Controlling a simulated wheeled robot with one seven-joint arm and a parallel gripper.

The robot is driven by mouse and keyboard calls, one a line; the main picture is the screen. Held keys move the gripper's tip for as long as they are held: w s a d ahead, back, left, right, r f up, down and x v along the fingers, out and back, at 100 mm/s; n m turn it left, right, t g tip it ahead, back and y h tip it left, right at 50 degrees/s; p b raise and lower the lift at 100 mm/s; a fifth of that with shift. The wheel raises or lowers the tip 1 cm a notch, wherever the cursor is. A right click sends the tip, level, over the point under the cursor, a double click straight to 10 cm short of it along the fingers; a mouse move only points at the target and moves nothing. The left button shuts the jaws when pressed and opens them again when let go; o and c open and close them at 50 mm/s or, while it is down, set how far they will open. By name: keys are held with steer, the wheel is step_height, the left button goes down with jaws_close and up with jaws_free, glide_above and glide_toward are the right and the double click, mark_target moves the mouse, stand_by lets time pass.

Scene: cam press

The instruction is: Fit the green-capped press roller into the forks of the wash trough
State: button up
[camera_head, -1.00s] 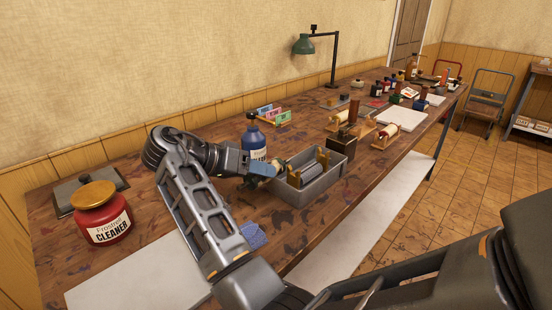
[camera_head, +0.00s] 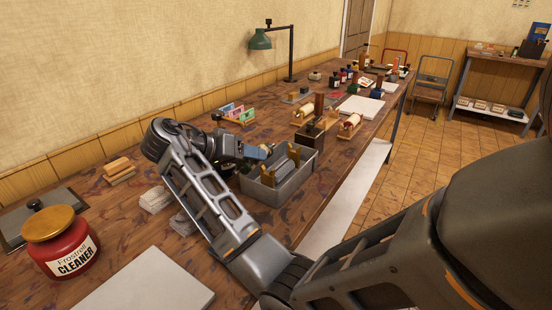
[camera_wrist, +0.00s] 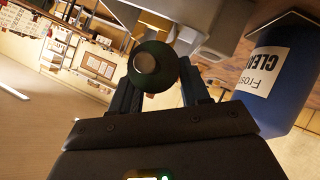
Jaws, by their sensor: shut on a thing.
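The wash trough (camera_head: 262,201) is a grey open box on the bench, right of my arm in the head view. Two tan forks (camera_head: 293,152) stand inside it. A dark shape lies between them, too small to tell apart. My gripper (camera_wrist: 158,88) is shut on the press roller, whose round dark-green cap (camera_wrist: 152,66) shows between the fingers in the wrist view. The rest of the roller is hidden behind the cap. In the head view my gripper (camera_head: 266,152) is at the trough's far left side; whether it touches the trough I cannot tell.
A blue cleaner bottle (camera_wrist: 278,88) stands close beside my gripper in the wrist view. A dark container (camera_head: 312,138) stands just behind the trough, with wooden roller stands (camera_head: 349,126) beyond. A red cleaner jar (camera_head: 62,245) is at front left. The bench edge runs along the right.

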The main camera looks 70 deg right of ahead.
steer(key=s+d, duration=0.1)
steer(key=d, duration=0.1)
steer(key=s+d+p, duration=0.1)
steer(key=s+d, duration=0.2)
steer(key=d, duration=0.1)
steer(key=shift+s+d, duration=0.25)
steer(key=shift+d, duration=0.05)
steer(key=shift+d+f+p, duration=0.15)
steer(key=shift+f+p, duration=0.4)
steer(key=shift+f, duration=1.2)
steer(key=shift+f, duration=0.1)
steer(key=o, duration=1.3)
steer(key=v, duration=1.1)
steer(key=shift+w+a+r, duration=0.25)
steer(key=shift+a+r, duration=0.05)
steer(key=shift+a, duration=0.15)
